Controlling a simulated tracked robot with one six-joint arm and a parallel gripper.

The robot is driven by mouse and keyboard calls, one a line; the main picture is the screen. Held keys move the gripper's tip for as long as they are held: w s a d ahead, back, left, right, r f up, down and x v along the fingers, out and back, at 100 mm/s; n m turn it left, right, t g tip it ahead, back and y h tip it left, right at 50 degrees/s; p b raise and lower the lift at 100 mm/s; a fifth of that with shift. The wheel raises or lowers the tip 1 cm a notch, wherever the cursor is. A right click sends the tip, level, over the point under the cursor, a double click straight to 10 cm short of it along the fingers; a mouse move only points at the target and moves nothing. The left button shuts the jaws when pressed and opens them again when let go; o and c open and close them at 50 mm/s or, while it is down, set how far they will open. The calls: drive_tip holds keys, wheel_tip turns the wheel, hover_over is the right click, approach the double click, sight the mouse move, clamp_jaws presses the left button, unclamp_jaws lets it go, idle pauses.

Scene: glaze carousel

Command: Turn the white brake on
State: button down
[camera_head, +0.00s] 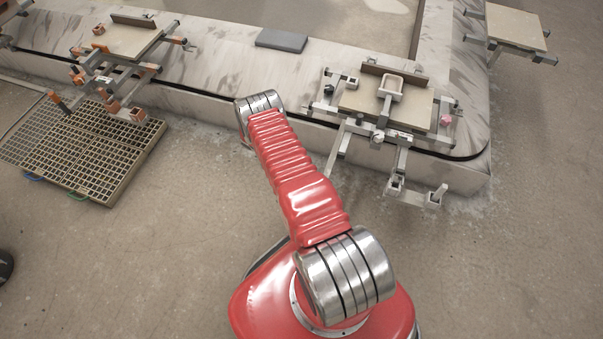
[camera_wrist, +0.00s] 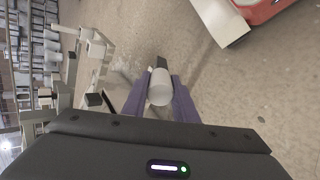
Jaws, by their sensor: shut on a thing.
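In the wrist view, my gripper (camera_wrist: 160,80) has its two purple-blue fingers on either side of a white cylindrical grip (camera_wrist: 160,92). It is shut on this grip, which looks like the handle of the white brake. A dark piece (camera_wrist: 162,62) shows just beyond the grip. In the head view, a pale metal station frame (camera_head: 403,160) with short arms at its front stands at the right on the carousel. I cannot make out my gripper or the brake handle clearly there. Whether the brake is on or off cannot be told.
A station with orange clamps (camera_head: 110,82) stands at the left, by a floor grating (camera_head: 85,150). A dark grey slab (camera_head: 281,40) lies on the carousel rim. A board with a pale dish-like piece (camera_head: 391,86) tops the right station. The concrete floor in front is clear.

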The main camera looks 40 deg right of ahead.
drive_tip(key=shift+w+a, duration=0.3)
drive_tip(key=shift+w, duration=0.05)
drive_tip(key=c, duration=1.7)
unclamp_jaws()
drive_tip(key=shift+o, duration=1.3)
drive_tip(key=shift+s+d, duration=0.1)
drive_tip(key=v, duration=1.3)
drive_tip(key=shift+w+a, duration=0.2)
drive_tip(key=shift+w, duration=0.2)
